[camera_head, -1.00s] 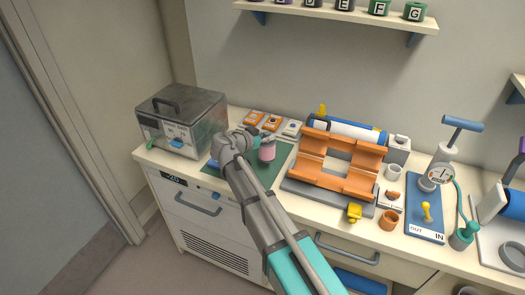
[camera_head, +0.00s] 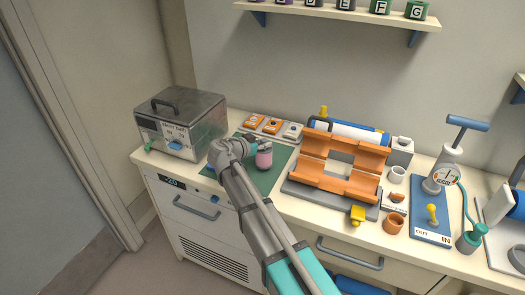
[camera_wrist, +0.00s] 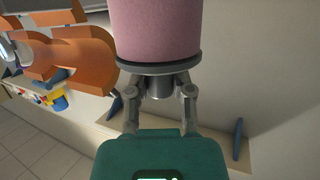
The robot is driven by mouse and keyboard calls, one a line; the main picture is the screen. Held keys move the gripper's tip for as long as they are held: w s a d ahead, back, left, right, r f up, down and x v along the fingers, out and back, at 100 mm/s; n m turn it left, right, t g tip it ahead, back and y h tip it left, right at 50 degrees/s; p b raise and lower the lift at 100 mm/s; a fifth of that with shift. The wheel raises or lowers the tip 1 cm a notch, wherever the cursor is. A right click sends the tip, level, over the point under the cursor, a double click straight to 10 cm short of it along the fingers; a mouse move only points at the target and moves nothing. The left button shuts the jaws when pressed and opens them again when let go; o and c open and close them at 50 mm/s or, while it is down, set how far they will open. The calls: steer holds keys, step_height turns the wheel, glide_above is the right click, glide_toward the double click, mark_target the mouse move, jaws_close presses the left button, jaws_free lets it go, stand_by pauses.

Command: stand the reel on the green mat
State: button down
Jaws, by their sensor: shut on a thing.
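The reel is a pink cylinder (camera_head: 264,160) with a grey end, seen upright over the green mat (camera_head: 272,182). The mat lies on the counter between the metal box and the orange cradle. My gripper (camera_head: 250,143) is at the reel's upper end, partly hidden by my wrist. In the wrist view the pink reel (camera_wrist: 160,28) fills the top centre, and my gripper (camera_wrist: 160,84) is shut at its dark flange. I cannot tell whether the reel's lower end touches the mat.
A metal box (camera_head: 180,122) stands left of the mat. Several orange and white pieces (camera_head: 272,125) lie behind it. The orange cradle (camera_head: 338,165) is close on the right. The counter's front edge runs near the mat. A shelf (camera_head: 335,12) hangs above.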

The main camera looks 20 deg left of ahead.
steer(key=shift+f+b, duration=0.55)
steer(key=shift+f, duration=0.35)
steer(key=shift+f, duration=0.15)
steer(key=c, duration=0.5)
jaws_free()
steer(key=shift+r, duration=0.3)
steer(key=p+v, duration=0.3)
steer(key=v, duration=0.9)
steer(key=shift+p, duration=0.3)
steer(key=shift+f, duration=0.1)
steer(key=shift+s, duration=0.15)
